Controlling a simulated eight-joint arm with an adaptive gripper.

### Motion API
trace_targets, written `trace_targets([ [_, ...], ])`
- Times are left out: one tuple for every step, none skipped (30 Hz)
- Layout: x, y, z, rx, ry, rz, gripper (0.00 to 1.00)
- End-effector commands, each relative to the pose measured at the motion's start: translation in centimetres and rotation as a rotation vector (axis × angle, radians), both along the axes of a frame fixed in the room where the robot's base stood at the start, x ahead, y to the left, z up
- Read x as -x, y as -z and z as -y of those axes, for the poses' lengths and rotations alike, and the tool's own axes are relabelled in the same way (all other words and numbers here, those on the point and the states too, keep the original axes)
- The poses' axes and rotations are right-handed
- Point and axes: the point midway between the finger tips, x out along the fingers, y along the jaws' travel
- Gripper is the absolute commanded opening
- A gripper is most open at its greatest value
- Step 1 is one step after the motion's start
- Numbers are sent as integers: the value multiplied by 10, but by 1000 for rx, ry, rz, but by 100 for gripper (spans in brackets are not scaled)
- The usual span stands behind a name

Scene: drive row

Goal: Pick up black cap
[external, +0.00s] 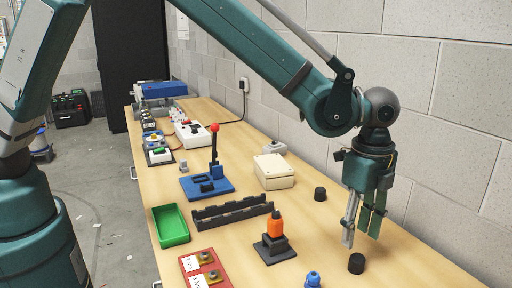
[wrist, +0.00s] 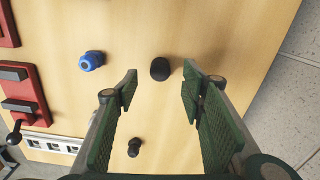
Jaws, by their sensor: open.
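A short round black cap (external: 356,263) stands on the wooden bench near the front right, below my gripper (external: 360,234). In the wrist view this cap (wrist: 160,69) shows just beyond and between the fingertips. My gripper is open and empty, pointing down. Its fingers (wrist: 160,88) stand apart, with bare bench between them, and do not touch the cap. A second black cap (external: 320,193) stands farther back near the wall, beside the cream box. In the wrist view, a small black knob-like piece (wrist: 134,147) lies between the fingers' lower parts; what it is I cannot tell.
A blue piece (external: 313,279) lies left of the near cap. A black slotted rack (external: 231,211), cream box (external: 273,172), green tray (external: 170,226) and red panel (external: 190,264) are nearby. The block wall borders the right.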

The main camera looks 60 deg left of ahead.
Motion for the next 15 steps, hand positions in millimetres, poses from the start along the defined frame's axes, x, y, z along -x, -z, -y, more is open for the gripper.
trace_targets([
  [-1,2,3,-2,8,-3,40],
  [-1,4,5,-3,12,-4,40],
  [-1,5,6,-3,17,-6,40],
  [-1,6,7,-4,19,-7,40],
  [-1,7,7,-4,21,-7,40],
  [-1,7,7,-4,22,-8,40],
  [-1,7,7,-4,22,-8,40],
  [-1,7,8,-4,22,-8,40],
  [-1,7,7,-4,22,-8,40],
  [-1,7,7,-4,22,-8,40],
  [-1,7,7,-4,22,-8,40],
  [-1,7,7,-4,22,-8,40],
  [-1,7,7,-4,22,-8,40],
  [-1,7,7,-4,22,-8,40],
  [-1,8,7,-4,22,-8,40],
])
